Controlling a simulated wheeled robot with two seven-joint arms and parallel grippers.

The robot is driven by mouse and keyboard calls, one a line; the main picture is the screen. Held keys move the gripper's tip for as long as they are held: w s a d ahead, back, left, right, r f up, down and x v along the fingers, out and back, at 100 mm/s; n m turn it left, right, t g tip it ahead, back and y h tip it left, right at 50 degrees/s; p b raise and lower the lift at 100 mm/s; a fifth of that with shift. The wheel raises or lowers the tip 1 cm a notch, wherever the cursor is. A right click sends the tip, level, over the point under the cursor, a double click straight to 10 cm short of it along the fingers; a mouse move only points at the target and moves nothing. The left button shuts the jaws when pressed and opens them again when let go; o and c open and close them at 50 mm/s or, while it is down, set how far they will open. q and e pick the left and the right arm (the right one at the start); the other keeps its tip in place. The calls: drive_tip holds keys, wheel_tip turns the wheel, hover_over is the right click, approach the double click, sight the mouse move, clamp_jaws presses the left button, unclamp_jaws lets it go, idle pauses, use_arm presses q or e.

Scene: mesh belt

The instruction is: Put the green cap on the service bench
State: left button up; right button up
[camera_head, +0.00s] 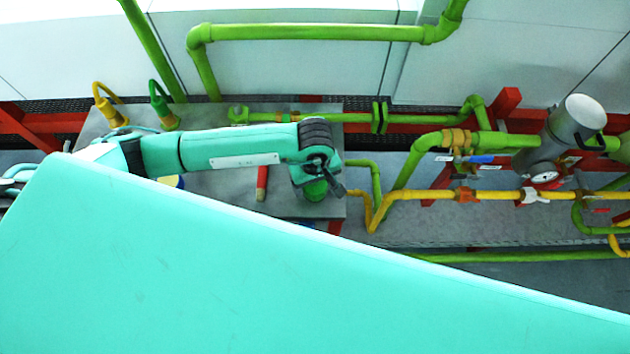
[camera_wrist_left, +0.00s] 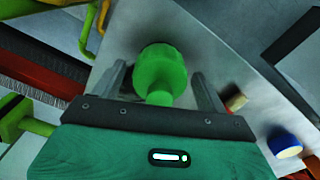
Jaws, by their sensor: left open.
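The green cap (camera_wrist_left: 160,72), round and ribbed with a narrower stem, sits between the two spread fingers of my left gripper (camera_wrist_left: 160,84) in the left wrist view. Gaps show on both sides of it. In the head view the green cap (camera_head: 315,190) shows just below my left gripper (camera_head: 322,180), partly hidden by it. Behind it is a grey flat top (camera_head: 290,207), which looks like the service bench and also shows in the wrist view (camera_wrist_left: 225,50). I cannot tell whether the cap touches it. My right gripper is not in view.
A red stick (camera_head: 262,183) lies left of the gripper, and a blue cylinder (camera_wrist_left: 284,143) shows in the wrist view. Yellow (camera_head: 110,112) and green (camera_head: 165,116) looped fittings stand farther left. Green and yellow pipes (camera_head: 480,194) run close on the right. A teal panel covers the foreground.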

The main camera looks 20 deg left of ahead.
use_arm(q)
drive_tip(key=shift+r, duration=0.2)
drive_tip(key=shift+w+r, duration=0.1)
drive_tip(key=shift+r, duration=0.2)
wheel_tip(320, 180, up, 10)
drive_tip(key=b, duration=0.4)
drive_tip(key=shift+r, duration=0.65)
